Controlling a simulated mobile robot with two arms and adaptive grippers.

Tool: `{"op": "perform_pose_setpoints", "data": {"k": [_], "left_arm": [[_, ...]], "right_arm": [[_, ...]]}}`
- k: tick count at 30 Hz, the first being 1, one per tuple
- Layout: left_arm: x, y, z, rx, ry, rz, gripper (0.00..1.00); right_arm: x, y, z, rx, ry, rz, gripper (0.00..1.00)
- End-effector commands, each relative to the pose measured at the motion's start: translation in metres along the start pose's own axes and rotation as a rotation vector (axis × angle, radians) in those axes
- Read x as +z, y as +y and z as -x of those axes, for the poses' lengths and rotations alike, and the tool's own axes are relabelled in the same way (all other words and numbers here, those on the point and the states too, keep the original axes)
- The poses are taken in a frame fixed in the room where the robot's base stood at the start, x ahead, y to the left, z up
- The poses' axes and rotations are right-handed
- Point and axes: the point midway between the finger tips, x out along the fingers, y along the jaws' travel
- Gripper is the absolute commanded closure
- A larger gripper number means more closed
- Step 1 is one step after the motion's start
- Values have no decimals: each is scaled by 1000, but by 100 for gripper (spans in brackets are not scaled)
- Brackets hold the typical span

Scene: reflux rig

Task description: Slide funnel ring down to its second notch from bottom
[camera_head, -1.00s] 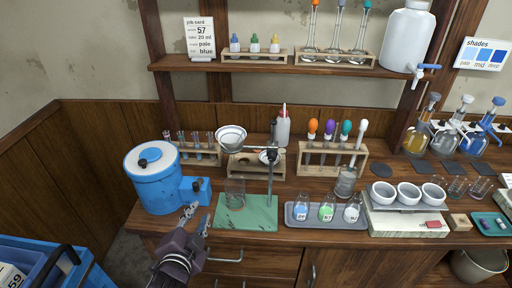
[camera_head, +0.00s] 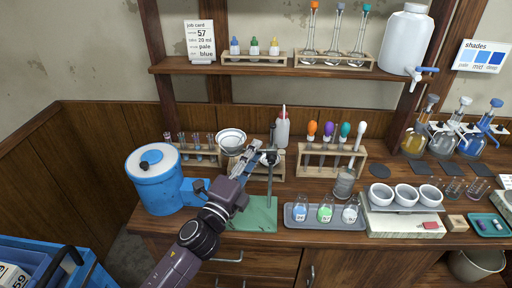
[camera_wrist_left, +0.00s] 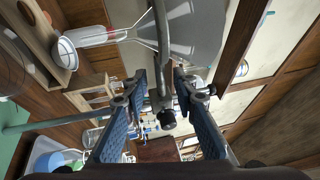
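The funnel ring holds a white funnel (camera_head: 231,137), high on the upright rod (camera_head: 270,186) of a stand with a green base (camera_head: 262,214). The ring's dark clamp (camera_head: 271,157) sits near the rod top. My left gripper (camera_head: 254,148) is level with it. In the left wrist view, the two blue-grey fingers (camera_wrist_left: 160,82) are apart, on either side of the grey ring arm and its dark knob (camera_wrist_left: 168,118); I cannot tell if they touch. The funnel cone (camera_wrist_left: 195,35) shows above them. The notches are too small to make out. My right gripper is not in view.
A blue round vessel (camera_head: 156,185) stands left of my arm. A grey tray (camera_head: 297,224) with three flasks is right of the base. A wooden rack (camera_head: 327,172) with coloured-bulb droppers and a squeeze bottle (camera_head: 282,130) stand behind. My arm hides the beaker by the stand.

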Motion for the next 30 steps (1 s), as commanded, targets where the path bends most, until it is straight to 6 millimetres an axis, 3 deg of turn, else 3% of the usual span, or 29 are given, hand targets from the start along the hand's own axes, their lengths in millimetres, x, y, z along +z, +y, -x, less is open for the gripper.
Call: {"op": "perform_pose_setpoints", "data": {"k": [6,14,21,30], "left_arm": [[0,0,-14,0,0,1,74],[0,0,-15,0,0,2,74],[0,0,-15,1,0,2,100],[0,0,-15,1,0,2,100]], "right_arm": [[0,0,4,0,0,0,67],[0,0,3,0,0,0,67],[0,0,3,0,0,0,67],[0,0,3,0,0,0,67]]}}
